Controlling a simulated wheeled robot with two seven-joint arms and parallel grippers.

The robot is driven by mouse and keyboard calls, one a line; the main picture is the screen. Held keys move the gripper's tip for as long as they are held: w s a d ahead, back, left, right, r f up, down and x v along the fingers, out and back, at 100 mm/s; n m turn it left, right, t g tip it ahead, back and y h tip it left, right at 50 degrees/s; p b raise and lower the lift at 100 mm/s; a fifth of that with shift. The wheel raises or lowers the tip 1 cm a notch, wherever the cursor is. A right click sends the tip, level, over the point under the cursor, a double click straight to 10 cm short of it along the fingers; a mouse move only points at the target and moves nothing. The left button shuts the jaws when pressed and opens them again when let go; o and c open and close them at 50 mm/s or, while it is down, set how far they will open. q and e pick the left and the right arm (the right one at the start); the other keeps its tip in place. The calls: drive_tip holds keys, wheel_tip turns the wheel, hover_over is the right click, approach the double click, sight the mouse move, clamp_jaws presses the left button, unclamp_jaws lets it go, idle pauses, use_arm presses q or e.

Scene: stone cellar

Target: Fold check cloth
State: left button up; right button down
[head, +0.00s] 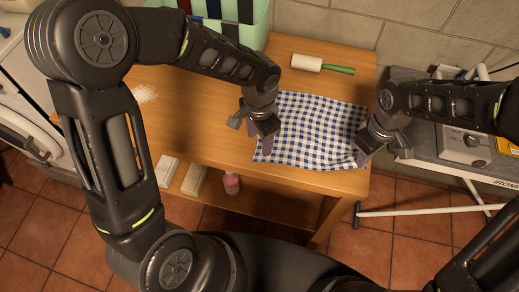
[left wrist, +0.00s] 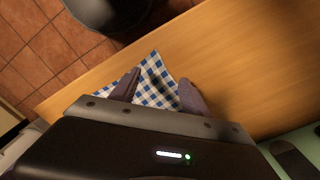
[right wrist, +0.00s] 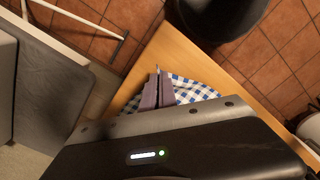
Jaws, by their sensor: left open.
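The blue-and-white check cloth (head: 312,128) lies spread out on the wooden table, slightly wavy. My left gripper (head: 266,147) is open at the cloth's left side, near its front left corner. In the left wrist view a cloth corner (left wrist: 155,82) shows between the parted fingers (left wrist: 158,90). My right gripper (head: 364,158) is at the front right corner of the cloth. In the right wrist view its fingers (right wrist: 158,88) are together, with the cloth (right wrist: 192,90) right beside them; they appear shut on its corner, which they mostly hide.
A roller with a green handle (head: 322,65) lies behind the cloth. A green bin (head: 250,25) stands at the back. An ironing board (head: 440,150) is at the right.

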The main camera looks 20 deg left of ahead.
sight(259, 152)
use_arm(q)
drive_tip(key=shift+f, duration=1.85)
drive_tip(key=shift+s+a, duration=0.1)
clamp_jaws()
drive_tip(key=shift+r, duration=2.5)
